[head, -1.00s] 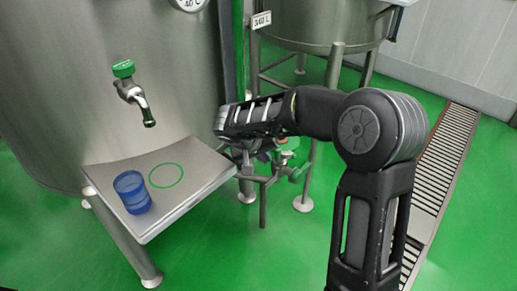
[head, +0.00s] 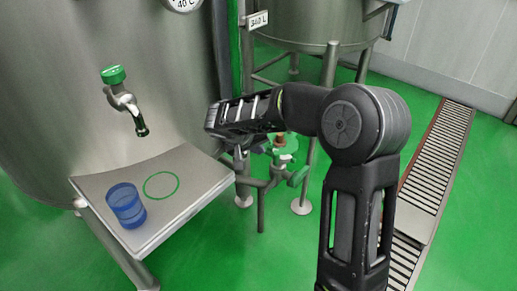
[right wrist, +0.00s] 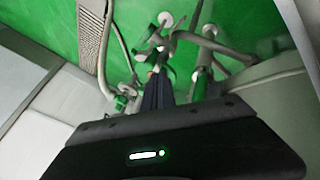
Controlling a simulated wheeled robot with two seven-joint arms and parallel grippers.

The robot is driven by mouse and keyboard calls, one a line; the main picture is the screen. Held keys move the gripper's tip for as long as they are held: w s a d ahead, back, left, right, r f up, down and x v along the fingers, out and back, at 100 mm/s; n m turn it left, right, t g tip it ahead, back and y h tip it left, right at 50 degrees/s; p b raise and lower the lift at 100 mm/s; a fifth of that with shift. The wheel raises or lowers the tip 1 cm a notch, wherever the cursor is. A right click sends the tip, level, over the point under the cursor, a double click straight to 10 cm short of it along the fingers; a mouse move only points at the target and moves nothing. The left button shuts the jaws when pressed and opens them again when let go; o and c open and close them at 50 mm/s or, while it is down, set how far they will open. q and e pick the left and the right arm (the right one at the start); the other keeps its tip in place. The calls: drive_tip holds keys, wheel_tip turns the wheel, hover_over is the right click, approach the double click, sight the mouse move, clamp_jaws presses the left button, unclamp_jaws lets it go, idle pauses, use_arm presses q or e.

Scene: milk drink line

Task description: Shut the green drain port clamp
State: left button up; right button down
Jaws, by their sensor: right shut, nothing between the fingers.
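Green fittings (head: 286,143) sit on the steel drain pipework under the back tank in the head view, partly hidden behind my right arm. One has a brown top, and another green part (head: 298,177) sits lower right. I cannot tell which is the clamp or how far it stands open. My right gripper (head: 243,158) is beside this pipework, its fingers mostly hidden there. In the right wrist view the dark fingers (right wrist: 157,92) are together and empty, between a green fitting (right wrist: 121,102) and another green part (right wrist: 194,77). Contact cannot be told. My left gripper is out of view.
A steel shelf (head: 195,207) on the front tank carries a blue cup (head: 126,205) beside a green ring mark. A green-topped tap (head: 120,92) hangs above. Tank legs (head: 305,180) stand close to the pipework. A floor grate (head: 440,150) runs at the right.

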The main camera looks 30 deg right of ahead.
sight(279, 155)
drive_tip(key=x, duration=0.8)
drive_tip(key=shift+s+f+b, duration=0.1)
drive_tip(key=shift+b, duration=0.2)
